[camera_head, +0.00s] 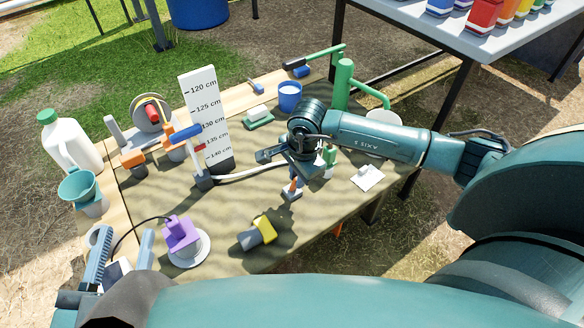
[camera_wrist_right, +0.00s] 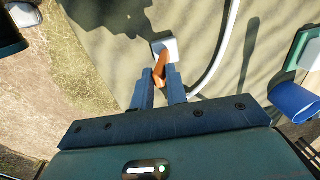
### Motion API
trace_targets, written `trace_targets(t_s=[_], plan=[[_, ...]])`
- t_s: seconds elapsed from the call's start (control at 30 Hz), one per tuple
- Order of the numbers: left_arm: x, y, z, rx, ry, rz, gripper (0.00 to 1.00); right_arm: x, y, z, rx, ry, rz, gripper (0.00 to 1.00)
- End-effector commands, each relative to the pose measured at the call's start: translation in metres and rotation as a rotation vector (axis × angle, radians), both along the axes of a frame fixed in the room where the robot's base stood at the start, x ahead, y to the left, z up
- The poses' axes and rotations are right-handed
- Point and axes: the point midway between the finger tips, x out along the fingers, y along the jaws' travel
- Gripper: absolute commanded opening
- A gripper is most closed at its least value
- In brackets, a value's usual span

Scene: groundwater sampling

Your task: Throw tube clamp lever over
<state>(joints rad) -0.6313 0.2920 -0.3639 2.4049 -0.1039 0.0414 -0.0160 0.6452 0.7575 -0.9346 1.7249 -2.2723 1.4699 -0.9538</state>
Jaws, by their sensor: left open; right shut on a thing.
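The tube clamp is a small pale block (camera_wrist_right: 166,48) with an orange lever (camera_wrist_right: 160,66) in the right wrist view. In the head view the clamp (camera_head: 291,194) stands on the cloth-covered table, just below my right gripper (camera_head: 294,176). My right gripper is shut on the orange lever, its two blue fingers (camera_wrist_right: 160,88) on either side of it in the wrist view. A whitish tube (camera_wrist_right: 222,55) curves past beside the clamp there; whether it runs through the clamp is hidden. My left gripper (camera_head: 121,255) is open and empty at the table's lower left.
A purple device (camera_head: 181,235) on a white disc and a yellow-grey tool (camera_head: 258,233) lie near the front edge. A measuring board (camera_head: 206,115), reel (camera_head: 150,112), blue cup (camera_head: 289,96) and green post (camera_head: 343,82) stand further back. A white jug (camera_head: 70,147) and funnel (camera_head: 81,187) are left.

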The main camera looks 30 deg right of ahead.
Motion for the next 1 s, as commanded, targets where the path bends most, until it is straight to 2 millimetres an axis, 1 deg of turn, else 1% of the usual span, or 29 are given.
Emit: trace_targets(t_s=[0.03, 0.13, 0.47, 0.63, 0.7, 0.87, 1.0], plan=[[0.0, 0.0, -0.003, 0.0, 0.0, 0.0, 0.42, -0.011, -0.003, -0.008, -0.004, -0.009, 0.001, 0.01], [0.0, 0.0, -0.005, 0.0, 0.0, 0.0, 0.42, -0.018, -0.003, -0.01, 0.002, -0.045, 0.0, 0.03], [0.0, 0.0, -0.005, 0.001, 0.0, 0.0, 0.42, -0.021, -0.003, -0.01, 0.006, -0.059, 0.001, 0.04], [0.0, 0.0, -0.02, 0.001, 0.0, 0.0, 0.42, -0.031, -0.006, -0.024, 0.009, -0.11, 0.0, 0.06], [0.001, 0.001, -0.018, -0.005, -0.017, 0.0, 0.42, -0.036, -0.006, -0.027, 0.013, -0.14, 0.0, 0.08], [0.002, 0.0, -0.025, 0.002, -0.005, 0.001, 0.42, -0.041, -0.006, -0.027, 0.021, -0.171, 0.001, 0.08], [0.002, 0.0, -0.027, 0.004, -0.001, 0.002, 0.42, -0.041, -0.006, -0.026, 0.02, -0.168, 0.0, 0.08]])
